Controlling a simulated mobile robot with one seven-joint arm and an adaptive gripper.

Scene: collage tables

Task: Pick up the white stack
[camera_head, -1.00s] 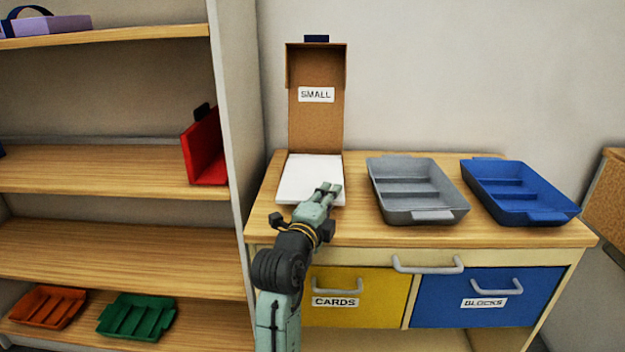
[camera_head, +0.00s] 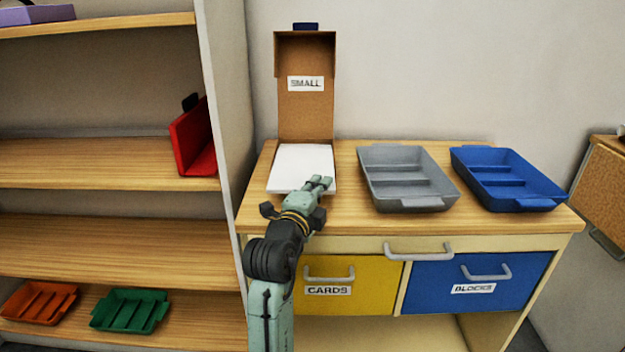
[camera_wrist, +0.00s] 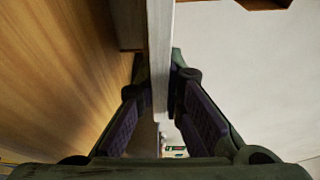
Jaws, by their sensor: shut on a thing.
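The white stack (camera_head: 301,163) is a flat, pale block lying at the foot of the upright brown cardboard lid (camera_head: 305,115) marked SMALL, on the left of the tabletop. My gripper (camera_head: 319,183) is at the stack's front right corner and hides part of it. In the wrist view the stack's pale edge (camera_wrist: 160,55) runs between the two fingers of my gripper (camera_wrist: 160,85), which are shut on it. Its broad white face (camera_wrist: 235,70) fills the right side there. I cannot tell whether the stack is clear of its support.
A grey tray (camera_head: 408,180) and a blue tray (camera_head: 507,180) stand to the right on the wooden table (camera_head: 350,222). Below are a yellow CARDS drawer (camera_head: 355,280) and a blue BLOCKS drawer (camera_head: 475,283). A shelf unit (camera_head: 228,150) stands close on the left.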

